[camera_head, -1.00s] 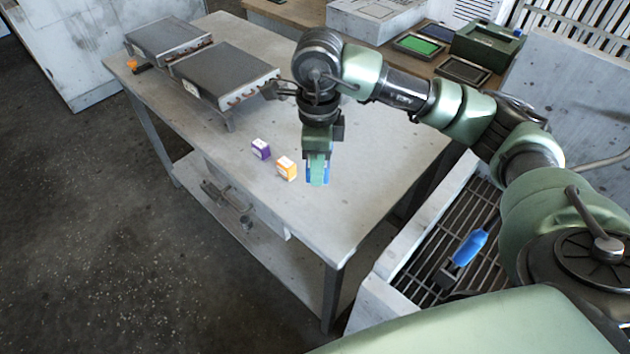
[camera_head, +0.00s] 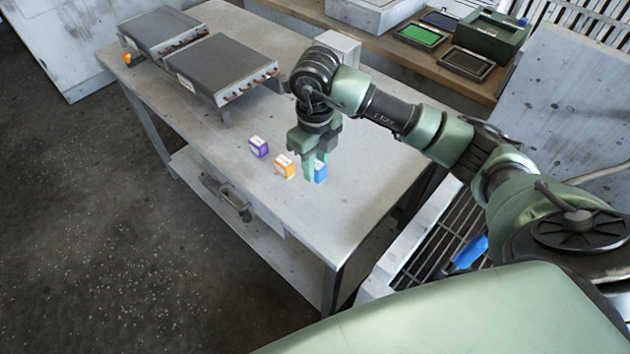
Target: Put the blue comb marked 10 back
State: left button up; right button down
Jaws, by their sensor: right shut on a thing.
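The blue comb (camera_head: 320,173) is a small block at the right end of a short row on the grey workbench (camera_head: 345,215). It stands beside the orange block (camera_head: 285,168), and a purple block (camera_head: 259,147) is farther left. My right gripper (camera_head: 314,172) points down and is shut on the blue comb. A green finger hides the comb's left part. The mark on the comb is too small to read. I cannot tell whether the comb touches the bench. My left gripper is out of view.
Two finned grey units (camera_head: 221,68) stand at the bench's far left. A white box (camera_head: 331,50) stands behind my right arm. A blue-handled tool (camera_head: 470,251) lies on the grating (camera_head: 425,255) at right. The bench's front part is clear.

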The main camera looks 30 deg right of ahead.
notch_tip(320, 180, down, 6)
jog(key=shift+f+p, duration=0.25)
jog(key=shift+p, duration=0.4)
jog(key=shift+f, duration=0.3)
jog(key=shift+f, duration=0.15)
jog(key=c, duration=1.1)
grip_release()
